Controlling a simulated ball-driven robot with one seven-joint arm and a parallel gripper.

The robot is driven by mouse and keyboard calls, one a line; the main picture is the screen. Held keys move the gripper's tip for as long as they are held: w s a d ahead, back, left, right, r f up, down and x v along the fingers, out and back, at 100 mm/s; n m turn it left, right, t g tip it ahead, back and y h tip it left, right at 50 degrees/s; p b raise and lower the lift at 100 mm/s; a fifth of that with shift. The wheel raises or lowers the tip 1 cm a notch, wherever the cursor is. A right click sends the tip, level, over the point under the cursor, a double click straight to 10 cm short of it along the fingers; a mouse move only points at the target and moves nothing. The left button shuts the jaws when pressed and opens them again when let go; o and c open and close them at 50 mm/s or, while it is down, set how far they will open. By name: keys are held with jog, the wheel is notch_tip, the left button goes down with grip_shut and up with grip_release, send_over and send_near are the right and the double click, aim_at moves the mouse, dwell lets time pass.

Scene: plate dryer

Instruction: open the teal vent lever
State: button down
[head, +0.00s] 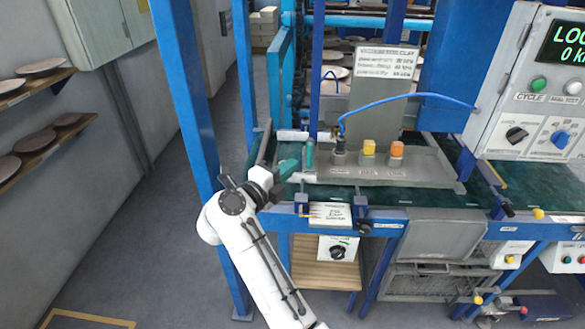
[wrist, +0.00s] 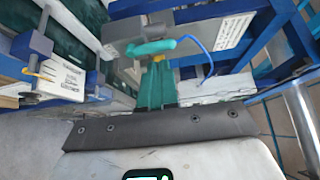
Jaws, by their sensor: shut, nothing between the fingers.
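The teal vent lever (head: 309,154) stands upright at the left end of a grey block on the green bench. In the wrist view the teal lever (wrist: 152,47) lies across the picture, just beyond my fingertips. My gripper (head: 290,168) has teal fingers and is shut and empty, just left of the lever and slightly nearer the front. In the wrist view my gripper (wrist: 158,62) points at the lever, and its tips overlap the lever's lower edge. I cannot tell whether they touch.
A black fitting (head: 339,146) with a blue hose (head: 410,97), a yellow knob (head: 369,147) and an orange knob (head: 397,149) stand right of the lever. A blue post (head: 186,100) rises left of my arm. A control cabinet (head: 530,90) is at the right.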

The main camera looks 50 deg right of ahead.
jog(key=a+b, duration=0.2)
jog(key=a, duration=0.6)
jog(key=shift+s+a+f, duration=0.15)
jog(key=shift+s+a, duration=0.1)
jog(key=shift+s, duration=0.05)
